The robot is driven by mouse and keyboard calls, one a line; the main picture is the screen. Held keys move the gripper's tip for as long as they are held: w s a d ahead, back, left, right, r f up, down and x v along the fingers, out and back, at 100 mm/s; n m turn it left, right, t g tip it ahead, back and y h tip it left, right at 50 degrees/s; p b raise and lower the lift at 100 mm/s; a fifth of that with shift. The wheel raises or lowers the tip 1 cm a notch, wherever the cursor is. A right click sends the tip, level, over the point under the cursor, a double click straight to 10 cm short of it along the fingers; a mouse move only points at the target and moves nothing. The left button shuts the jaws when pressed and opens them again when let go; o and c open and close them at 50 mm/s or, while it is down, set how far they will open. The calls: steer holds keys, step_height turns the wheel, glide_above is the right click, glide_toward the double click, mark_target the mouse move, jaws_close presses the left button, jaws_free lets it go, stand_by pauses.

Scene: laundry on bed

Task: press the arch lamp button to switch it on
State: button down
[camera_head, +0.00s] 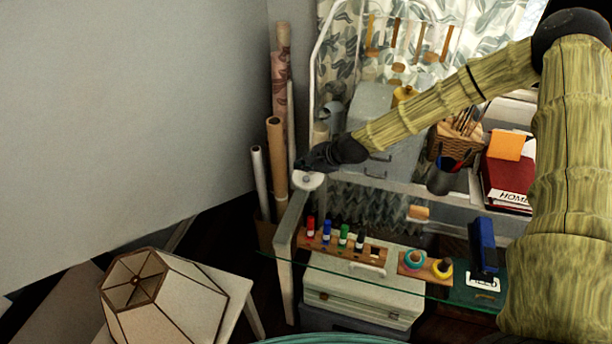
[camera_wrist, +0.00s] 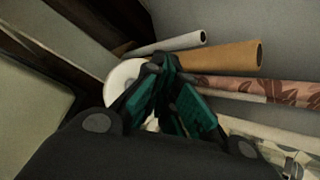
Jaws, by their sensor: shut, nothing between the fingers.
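The arch lamp shows in the head view as a thin white arch (camera_head: 315,70) rising behind the desk shelf. A round white disc (camera_head: 309,184), which looks like its base, sits at the shelf's left end. A small grey spot on the disc may be the button, but it is too small to be sure. My gripper (camera_head: 302,165) is shut and empty, with its tips right over the disc's back left edge. In the wrist view, the gripper tips (camera_wrist: 160,65) overlap the right side of the white disc (camera_wrist: 122,78). I cannot tell whether they touch it. No glow shows.
Paper rolls (camera_head: 276,150) stand close to the left of the disc. A grey cabinet (camera_head: 372,118) and a wicker basket (camera_head: 446,146) stand to the right. A shaded lamp (camera_head: 165,300) stands at front left.

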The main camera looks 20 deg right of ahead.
mark_target(305, 180)
steer(key=shift+r+p, duration=1.1)
steer(key=shift+r, duration=1)
